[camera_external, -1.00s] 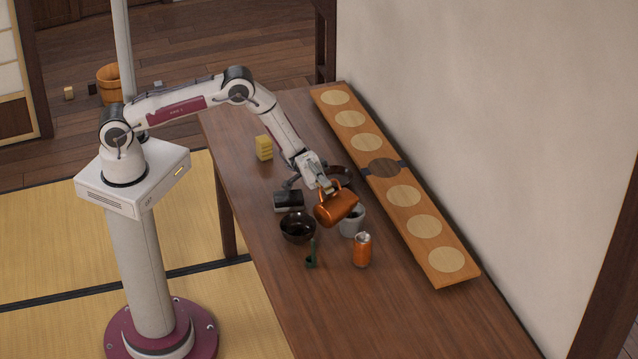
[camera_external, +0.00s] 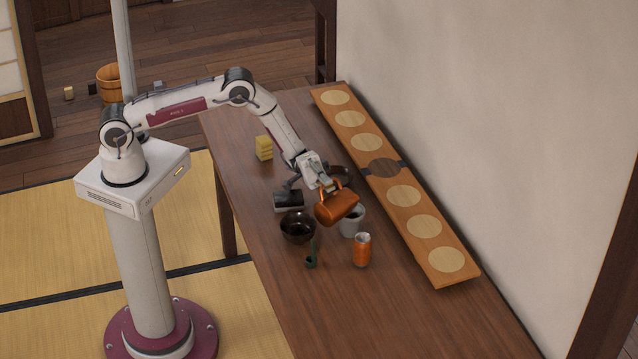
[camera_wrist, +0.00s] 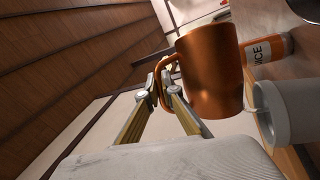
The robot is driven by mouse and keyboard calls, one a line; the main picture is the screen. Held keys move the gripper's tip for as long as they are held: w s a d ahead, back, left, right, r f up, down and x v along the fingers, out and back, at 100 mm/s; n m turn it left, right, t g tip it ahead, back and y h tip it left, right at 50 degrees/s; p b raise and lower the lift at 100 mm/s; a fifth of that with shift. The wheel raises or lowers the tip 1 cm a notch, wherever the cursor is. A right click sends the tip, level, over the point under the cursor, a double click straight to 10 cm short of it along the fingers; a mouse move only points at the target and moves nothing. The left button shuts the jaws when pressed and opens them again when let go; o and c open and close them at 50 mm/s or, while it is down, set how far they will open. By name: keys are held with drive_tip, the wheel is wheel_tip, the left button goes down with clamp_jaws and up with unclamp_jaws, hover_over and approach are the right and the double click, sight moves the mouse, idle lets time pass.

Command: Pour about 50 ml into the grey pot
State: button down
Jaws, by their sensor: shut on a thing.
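A copper jug (camera_external: 336,207) is held tilted above the table, its mouth toward the grey pot (camera_external: 352,222). My gripper (camera_external: 328,188) is shut on the jug's handle; the wrist view shows the fingers (camera_wrist: 166,97) around the handle and the jug (camera_wrist: 210,70) beside the pot (camera_wrist: 285,112). In the wrist view a thin pale streak shows between the jug's rim and the pot. The jug hides part of the pot's mouth in the outside view, and I cannot tell the level inside.
An orange can (camera_external: 362,250), a dark bowl (camera_external: 297,227), a green spoon-like thing (camera_external: 311,258) and a dark block (camera_external: 288,200) stand close by. Another dark bowl (camera_external: 341,174) is behind the jug. A yellow block (camera_external: 264,148) and a long board (camera_external: 436,236) are farther off. The near table is clear.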

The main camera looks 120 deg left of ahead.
drive_tip(key=shift+s+d+f+m+g, duration=0.15)
drive_tip(key=shift+d+f+m+g, duration=0.15)
drive_tip(key=shift+d+m, duration=0.4)
drive_tip(key=shift+s+d+f+m+g, duration=0.15)
drive_tip(key=shift+d+f+m+g, duration=0.1)
drive_tip(key=shift+d+m, duration=0.2)
drive_tip(key=shift+s+d+f+m+g, duration=0.1)
drive_tip(key=shift+d+f+m+g, duration=0.1)
drive_tip(key=shift+d+m, duration=0.25)
drive_tip(key=shift+s+d+f+m+g+y, duration=0.1)
drive_tip(key=shift+d+m+g+y, duration=0.2)
drive_tip(key=shift+m, duration=0.3)
drive_tip(key=shift+d, duration=0.15)
drive_tip(key=shift+s+d+m+g, duration=0.15)
drive_tip(key=shift+m+g, duration=0.1)
drive_tip(key=shift+m, duration=0.25)
drive_tip(key=shift+d+m, duration=0.15)
drive_tip(key=shift+m, duration=0.15)
drive_tip(key=shift+d+m+y, duration=0.2)
drive_tip(key=shift+m+y, duration=0.1)
idle(0.4)
